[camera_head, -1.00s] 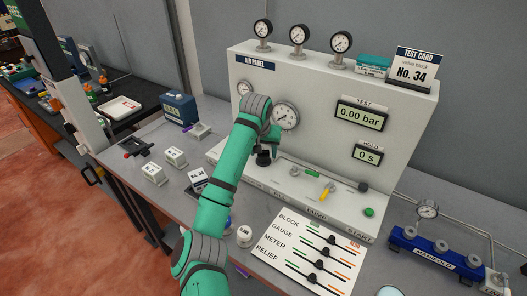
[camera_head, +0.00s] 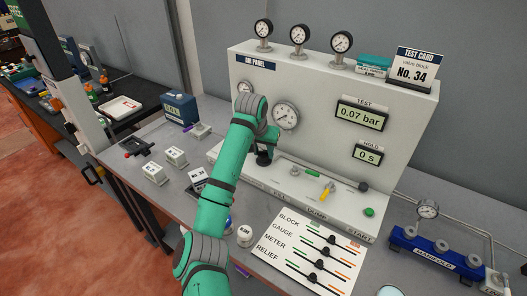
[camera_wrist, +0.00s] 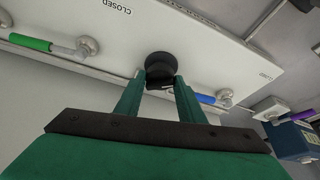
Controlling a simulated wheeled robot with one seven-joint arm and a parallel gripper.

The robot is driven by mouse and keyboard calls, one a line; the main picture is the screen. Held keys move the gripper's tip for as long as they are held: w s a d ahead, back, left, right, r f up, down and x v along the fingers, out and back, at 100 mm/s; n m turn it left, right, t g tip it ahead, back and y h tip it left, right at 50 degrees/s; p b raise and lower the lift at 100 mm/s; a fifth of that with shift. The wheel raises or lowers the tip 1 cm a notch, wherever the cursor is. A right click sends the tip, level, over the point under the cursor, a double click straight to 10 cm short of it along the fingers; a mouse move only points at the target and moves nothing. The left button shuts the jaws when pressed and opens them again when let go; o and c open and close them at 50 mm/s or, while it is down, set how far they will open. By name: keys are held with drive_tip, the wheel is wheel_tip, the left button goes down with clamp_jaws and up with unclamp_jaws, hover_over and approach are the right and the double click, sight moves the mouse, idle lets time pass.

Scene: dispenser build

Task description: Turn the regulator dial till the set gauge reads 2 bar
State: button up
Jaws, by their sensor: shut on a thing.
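The air panel (camera_head: 330,90) stands on the bench. The black regulator dial (camera_wrist: 160,66) sits between my fingertips in the wrist view. In the head view the dial (camera_head: 263,159) is partly covered by my arm. My gripper (camera_wrist: 159,82) is shut on the dial, one finger on each side. A large round gauge (camera_head: 286,115) and a smaller gauge (camera_head: 245,88), partly hidden by my arm, are on the panel face. I cannot tell which is the set gauge, and their needles are too small to read. The TEST display (camera_head: 361,116) reads 0.07 bar.
A green-handled lever (camera_wrist: 32,43) and a blue-handled lever (camera_wrist: 212,98) flank the dial in the wrist view. A yellow lever (camera_head: 327,191) and a green button (camera_head: 369,212) are on the panel ledge. A slider board (camera_head: 308,250) lies in front.

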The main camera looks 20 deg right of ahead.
drive_tip(key=m, duration=0.2)
drive_tip(key=m+g+h, duration=0.1)
drive_tip(key=m, duration=0.3)
drive_tip(key=shift+w+a+r+g+h, duration=0.1)
drive_tip(key=shift+w+g+h, duration=0.2)
drive_tip(key=shift+g, duration=0.1)
drive_tip(key=m+g, duration=0.2)
drive_tip(key=m, duration=0.3)
drive_tip(key=shift+w+m, duration=0.15)
drive_tip(key=shift+m, duration=0.15)
drive_tip(key=o, duration=1)
drive_tip(key=shift+a, duration=0.1)
drive_tip(key=v, duration=1)
drive_tip(key=shift+w+a+r, duration=0.2)
drive_tip(key=shift+a+r, duration=0.05)
drive_tip(key=shift+r, duration=0.05)
